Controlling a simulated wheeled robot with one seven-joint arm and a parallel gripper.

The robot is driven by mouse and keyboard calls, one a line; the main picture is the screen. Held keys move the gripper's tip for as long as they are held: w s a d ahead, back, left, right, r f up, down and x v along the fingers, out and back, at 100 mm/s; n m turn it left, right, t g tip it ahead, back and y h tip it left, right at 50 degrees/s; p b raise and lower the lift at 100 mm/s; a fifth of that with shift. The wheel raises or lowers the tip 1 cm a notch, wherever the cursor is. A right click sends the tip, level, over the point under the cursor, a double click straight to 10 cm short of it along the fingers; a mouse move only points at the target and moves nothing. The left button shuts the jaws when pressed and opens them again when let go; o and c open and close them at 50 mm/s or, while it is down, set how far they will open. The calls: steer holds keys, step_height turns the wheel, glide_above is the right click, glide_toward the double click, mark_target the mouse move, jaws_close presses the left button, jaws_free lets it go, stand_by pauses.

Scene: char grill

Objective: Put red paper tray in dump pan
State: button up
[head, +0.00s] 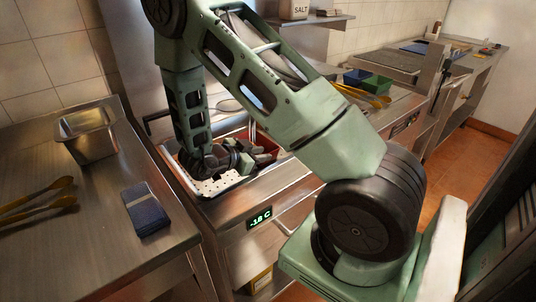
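The dump pan appears to be the white perforated pan (209,187) sunk in the steel counter, with its front left part showing. A red piece (264,139), likely the red paper tray, shows behind my gripper at the pan's right side. Most of it is hidden by my arm and gripper. My gripper (262,154) is low over the pan, pointing right, beside or at the red piece. I cannot tell whether its fingers touch the red piece, or whether they are open or shut.
A steel container (88,136), yellow tongs (45,199) and a dark blue box (142,210) are on the left counter. More yellow tongs (362,96) and a green container (376,84) are on the right counter. A salt box (294,9) stands on the shelf above.

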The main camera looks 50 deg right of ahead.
steer(key=shift+v, duration=1.7)
steer(key=shift+r, duration=0.2)
